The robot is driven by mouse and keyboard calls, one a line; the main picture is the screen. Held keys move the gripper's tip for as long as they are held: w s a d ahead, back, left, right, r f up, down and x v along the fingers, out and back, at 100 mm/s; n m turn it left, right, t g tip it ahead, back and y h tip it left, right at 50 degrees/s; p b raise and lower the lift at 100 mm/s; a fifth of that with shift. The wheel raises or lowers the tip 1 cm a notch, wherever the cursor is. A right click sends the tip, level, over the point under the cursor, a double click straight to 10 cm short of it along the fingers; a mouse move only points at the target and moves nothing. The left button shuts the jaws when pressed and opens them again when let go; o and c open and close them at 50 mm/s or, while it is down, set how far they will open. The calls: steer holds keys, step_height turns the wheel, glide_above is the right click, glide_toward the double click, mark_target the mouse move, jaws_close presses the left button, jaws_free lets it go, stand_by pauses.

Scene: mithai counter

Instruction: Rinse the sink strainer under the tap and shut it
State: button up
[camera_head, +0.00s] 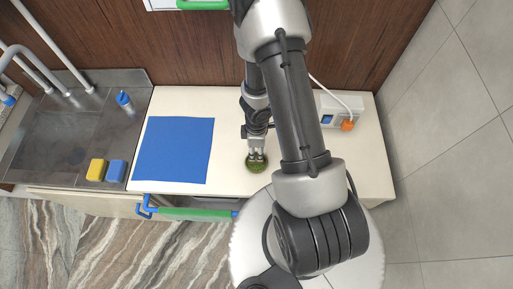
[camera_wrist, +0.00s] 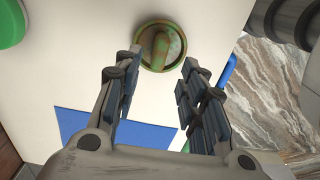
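The sink strainer (camera_head: 257,167) is a round, green-brown, stained piece lying on the cream counter, right of the blue mat. In the wrist view the strainer (camera_wrist: 168,28) shows its raised knob, just beyond my fingertips. My gripper (camera_head: 257,157) points down over it; in the wrist view my gripper (camera_wrist: 162,58) is open, fingers apart with nothing between them. The metal sink (camera_head: 60,140) is at the left. A pale curved tap pipe (camera_head: 22,52) rises at its back left. A small blue-topped fitting (camera_head: 124,99) stands at its back right; whether it is the tap handle I cannot tell.
A flat blue mat (camera_head: 174,150) lies between sink and strainer. A yellow sponge (camera_head: 97,170) and a blue sponge (camera_head: 116,171) sit at the sink's front right. A socket box with an orange plug (camera_head: 347,126) is at the right.

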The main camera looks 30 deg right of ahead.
steer(key=w+d+r+m+t+h+p, duration=0.1)
steer(key=w+d+r+m+h, duration=0.1)
steer(key=r, duration=0.8)
steer(key=w+d+r+m+t+h+p, duration=0.1)
steer(key=r+m, duration=0.1)
steer(key=r, duration=0.9)
steer(key=w+d+r+m+t+h+p, duration=0.1)
steer(key=w+d+r+m+h, duration=0.1)
steer(key=r, duration=0.8)
steer(key=s+a+r+m+t+y, duration=0.1)
steer(key=s+a+r+m+y, duration=0.4)
steer(key=s+a+r, duration=0.8)
steer(key=s+a, duration=0.1)
steer(key=s, duration=0.2)
steer(key=shift+t, duration=0.3)
steer(key=shift+r, duration=0.1)
